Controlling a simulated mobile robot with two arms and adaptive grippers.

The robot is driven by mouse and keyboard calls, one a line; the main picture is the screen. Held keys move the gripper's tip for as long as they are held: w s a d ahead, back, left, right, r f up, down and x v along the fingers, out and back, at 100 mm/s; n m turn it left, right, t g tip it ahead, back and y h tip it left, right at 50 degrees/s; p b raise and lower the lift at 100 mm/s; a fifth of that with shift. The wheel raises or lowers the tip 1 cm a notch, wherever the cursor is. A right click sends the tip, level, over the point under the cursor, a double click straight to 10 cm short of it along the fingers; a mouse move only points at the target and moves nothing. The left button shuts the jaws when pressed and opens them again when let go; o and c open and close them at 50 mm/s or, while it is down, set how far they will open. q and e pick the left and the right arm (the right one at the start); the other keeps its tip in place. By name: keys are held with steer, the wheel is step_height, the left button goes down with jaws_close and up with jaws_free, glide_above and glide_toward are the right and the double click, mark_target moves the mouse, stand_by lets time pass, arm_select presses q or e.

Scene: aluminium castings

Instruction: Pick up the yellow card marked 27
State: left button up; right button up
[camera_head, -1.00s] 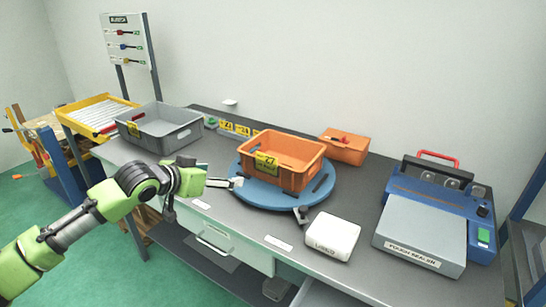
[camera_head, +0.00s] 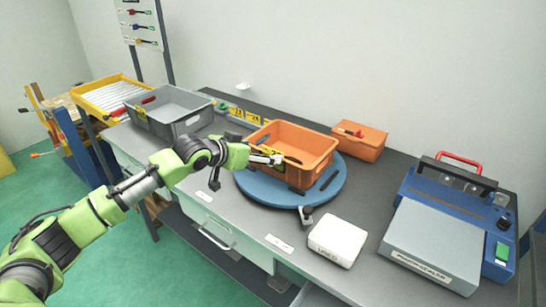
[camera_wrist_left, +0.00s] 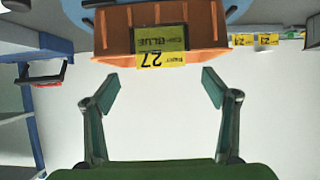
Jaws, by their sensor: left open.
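The yellow card marked 27 (camera_wrist_left: 152,61) shows upside down in the left wrist view. Its upper part in that picture, with the word BLUE, lies behind a dark see-through holder on the front of the orange bin (camera_wrist_left: 115,38). The bin (camera_head: 312,143) stands on a blue round turntable (camera_head: 262,187) in the head view. There my left gripper (camera_head: 279,159) is in front of the bin's front wall and mostly hides the card. In the wrist view my left gripper (camera_wrist_left: 160,88) is open and empty, its fingers spread wider than the card, apart from it. My right gripper is not in view.
A grey bin (camera_head: 170,118) stands left of the turntable. Smaller yellow cards (camera_head: 253,118) sit on a rail behind. An orange box (camera_head: 358,141), a white box (camera_head: 338,241) and a pouch sealer (camera_head: 430,245) are to the right. A bracket (camera_head: 306,216) juts from the turntable's front.

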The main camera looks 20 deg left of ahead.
mark_target(272, 151)
arm_select(q)
steer(key=shift+w+d+f+p, duration=0.1)
steer(key=shift+w+d+p, duration=0.1)
steer(key=shift+w+p, duration=0.3)
steer(key=x, duration=0.3)
steer(key=shift+w+f+p, duration=0.15)
steer(key=shift+p, duration=0.15)
steer(key=shift+w+d+f, duration=0.1)
steer(key=shift+w+f, duration=0.05)
steer(key=shift+w, duration=0.1)
steer(key=c, duration=0.9)
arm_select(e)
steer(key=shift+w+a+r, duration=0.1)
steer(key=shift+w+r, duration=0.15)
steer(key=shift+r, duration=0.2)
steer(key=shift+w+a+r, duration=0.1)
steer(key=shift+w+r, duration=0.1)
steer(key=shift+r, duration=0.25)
